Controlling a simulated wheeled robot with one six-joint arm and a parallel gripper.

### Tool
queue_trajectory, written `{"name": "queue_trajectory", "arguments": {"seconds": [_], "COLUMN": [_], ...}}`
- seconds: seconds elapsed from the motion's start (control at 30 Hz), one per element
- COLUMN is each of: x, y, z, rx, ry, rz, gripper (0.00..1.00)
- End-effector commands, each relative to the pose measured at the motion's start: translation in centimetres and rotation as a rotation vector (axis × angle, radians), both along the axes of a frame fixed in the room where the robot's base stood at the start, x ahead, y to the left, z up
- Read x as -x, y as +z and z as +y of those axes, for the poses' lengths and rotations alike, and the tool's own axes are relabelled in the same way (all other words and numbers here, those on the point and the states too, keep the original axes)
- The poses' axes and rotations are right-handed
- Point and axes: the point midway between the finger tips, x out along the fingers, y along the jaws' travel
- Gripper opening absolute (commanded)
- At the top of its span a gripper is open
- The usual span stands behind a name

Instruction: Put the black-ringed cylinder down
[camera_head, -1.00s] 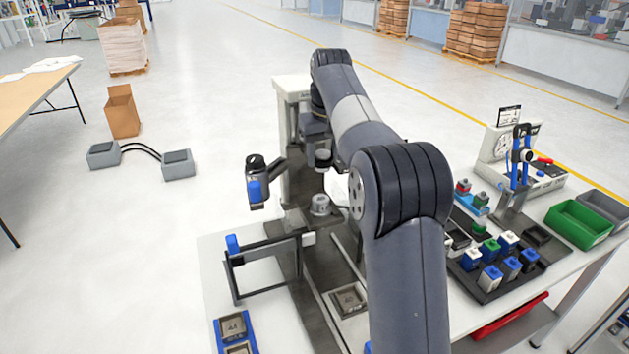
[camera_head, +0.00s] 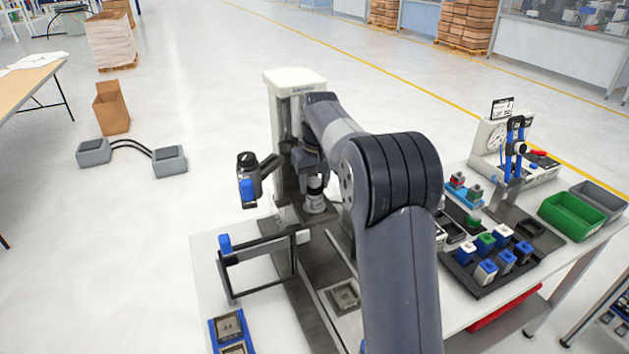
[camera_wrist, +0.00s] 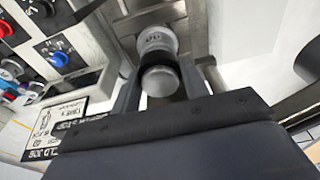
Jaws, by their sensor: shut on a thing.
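The black-ringed cylinder is grey metal with a dark band; it shows in the wrist view (camera_wrist: 160,78) between the two fingers. My gripper (camera_wrist: 160,88) is shut on it. In the head view the cylinder (camera_head: 315,184) is upright, just above or touching a round grey metal holder (camera_head: 315,204) on the base of a white and grey press-like stand (camera_head: 282,105). My arm's wrist partly hides the gripper there. I cannot tell whether the cylinder rests on the holder.
Left of the stand, a black bracket with a blue part (camera_head: 247,180) sticks out. A black frame (camera_head: 258,272) stands in front. At right are a black tray (camera_head: 495,275) of coloured blocks, a dial gauge (camera_head: 497,140) and a green bin (camera_head: 571,217).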

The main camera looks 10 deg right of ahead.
Motion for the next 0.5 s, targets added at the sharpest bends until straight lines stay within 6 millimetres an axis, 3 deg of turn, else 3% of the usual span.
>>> {"name": "queue_trajectory", "arguments": {"seconds": [0.27,0.3,0.5], "x": [-0.01,-0.01,-0.01], "y": [-0.26,-0.20,-0.18], "z": [0.00,0.00,0.00], "rx": [0.000,0.000,0.000], "ry": [0.000,0.000,0.000], "rz": [-0.001,0.000,0.000], "gripper": [0.16,0.46,0.62]}}
